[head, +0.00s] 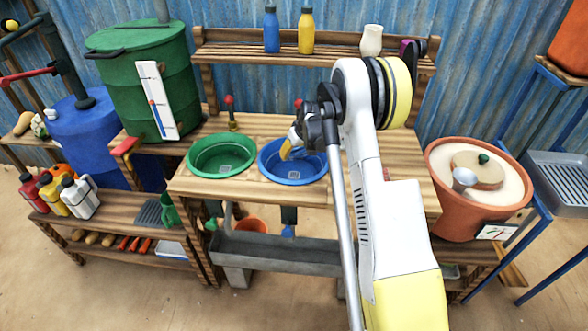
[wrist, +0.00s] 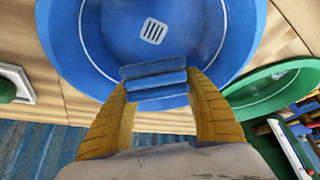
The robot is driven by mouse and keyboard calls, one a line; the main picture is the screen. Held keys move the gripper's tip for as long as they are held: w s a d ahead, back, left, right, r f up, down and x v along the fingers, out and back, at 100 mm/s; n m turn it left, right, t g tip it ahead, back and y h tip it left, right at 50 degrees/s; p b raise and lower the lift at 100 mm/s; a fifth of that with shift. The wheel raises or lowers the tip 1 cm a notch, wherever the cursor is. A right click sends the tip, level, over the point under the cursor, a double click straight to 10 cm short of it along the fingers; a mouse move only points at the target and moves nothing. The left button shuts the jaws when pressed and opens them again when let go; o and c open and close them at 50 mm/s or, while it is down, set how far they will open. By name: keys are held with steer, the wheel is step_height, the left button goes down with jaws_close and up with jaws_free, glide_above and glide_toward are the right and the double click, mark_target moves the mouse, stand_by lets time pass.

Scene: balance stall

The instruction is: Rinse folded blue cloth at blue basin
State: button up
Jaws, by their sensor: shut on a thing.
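The blue basin (head: 312,170) is set in the wooden bench, right of the green basin. In the wrist view the blue basin (wrist: 72,50) fills the upper middle, with a pale drain grate at its bottom. My gripper (wrist: 158,88) has its yellow fingers shut on the folded blue cloth (wrist: 155,80), which shows as stacked layers between the fingertips. The cloth is over the basin's near part in that view; I cannot tell whether it touches the basin. In the head view my gripper (head: 287,150) is at the blue basin, and the cloth cannot be made out.
The green basin (head: 222,170) sits close on the left. Red-topped taps (head: 231,112) stand behind the basins. A green barrel (head: 130,70) stands at the back left. A terracotta pot (head: 470,215) stands on the right. A shelf (head: 345,58) with bottles runs along the back.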

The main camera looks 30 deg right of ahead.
steer(key=shift+r+p, duration=1.75)
steer(key=shift+r, duration=1.95)
step_height(320, 180, up, 4)
steer(key=shift+p, duration=1)
